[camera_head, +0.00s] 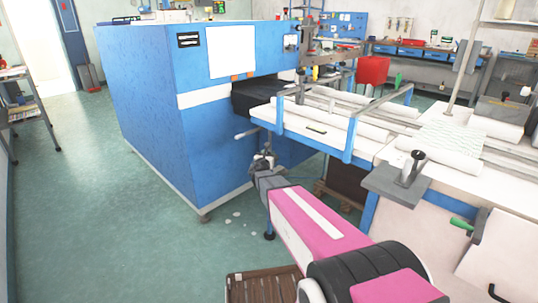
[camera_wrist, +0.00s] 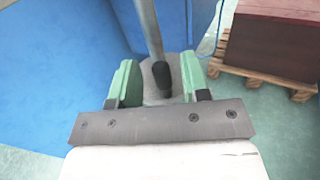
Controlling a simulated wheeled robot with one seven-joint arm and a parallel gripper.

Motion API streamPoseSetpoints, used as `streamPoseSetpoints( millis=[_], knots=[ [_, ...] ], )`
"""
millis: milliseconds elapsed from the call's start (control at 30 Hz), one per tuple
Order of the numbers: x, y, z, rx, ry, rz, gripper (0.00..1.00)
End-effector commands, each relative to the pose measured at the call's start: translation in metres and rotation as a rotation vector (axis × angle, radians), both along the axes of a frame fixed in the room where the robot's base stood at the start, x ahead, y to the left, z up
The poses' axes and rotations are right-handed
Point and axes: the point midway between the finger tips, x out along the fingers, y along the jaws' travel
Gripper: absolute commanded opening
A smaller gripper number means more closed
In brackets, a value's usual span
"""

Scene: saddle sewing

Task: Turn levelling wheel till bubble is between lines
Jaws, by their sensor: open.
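My gripper (camera_head: 264,158) is at the end of my outstretched arm, low beside the blue machine (camera_head: 150,110) and below the table's near end. In the wrist view its two green fingers (camera_wrist: 158,85) are apart. A grey rod with a black end (camera_wrist: 161,75) shows between and beyond them, and a pale grey surface (camera_wrist: 177,80) lies behind it. I cannot tell whether this is the levelling wheel or whether a finger touches it. In the head view a pale lever-like bar (camera_head: 247,132) is just above my gripper. I cannot make out a bubble or its lines.
A worktable with white rolls (camera_head: 455,160) and blue posts (camera_head: 350,140) stands to the right. A wooden pallet (camera_wrist: 265,80) bearing a dark red-brown block (camera_wrist: 275,38) is on the floor. A brown slatted thing (camera_head: 262,285) is at the front. Green floor (camera_head: 80,210) is open at left.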

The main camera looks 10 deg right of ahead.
Motion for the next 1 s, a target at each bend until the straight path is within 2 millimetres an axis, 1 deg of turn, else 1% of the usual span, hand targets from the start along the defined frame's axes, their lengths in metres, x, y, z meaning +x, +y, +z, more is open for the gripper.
streamPoseSetpoints(
  millis=[33, 100, 400, 433, 467, 500, 533, 567, 833, 1000],
  knots=[
    [0.0081, -0.0026, -0.0007, 0.0, 0.0, 0.0, 0.43],
    [0.0124, -0.0051, -0.0005, 0.0, 0.0, 0.0, 0.43],
    [0.014, -0.0069, -0.0001, 0.0, 0.001, 0.001, 0.43],
    [0.0141, -0.0068, -0.0001, 0.0, 0.0, 0.0, 0.36],
    [0.014, -0.0069, -0.0001, 0.0, 0.001, 0.0, 0.27],
    [0.0141, -0.0068, -0.0001, 0.0, 0.001, 0.0, 0.14],
    [0.0141, -0.0068, -0.0001, 0.0, 0.0, 0.0, 0.04],
    [0.014, -0.0067, -0.0001, 0.0, 0.0, 0.0, 0.0],
    [0.0145, -0.0056, -0.0002, 0.001, 0.0, -0.015, 0.0],
    [0.0162, -0.0025, -0.0007, 0.001, 0.0, -0.076, 0.0]
  ],
)
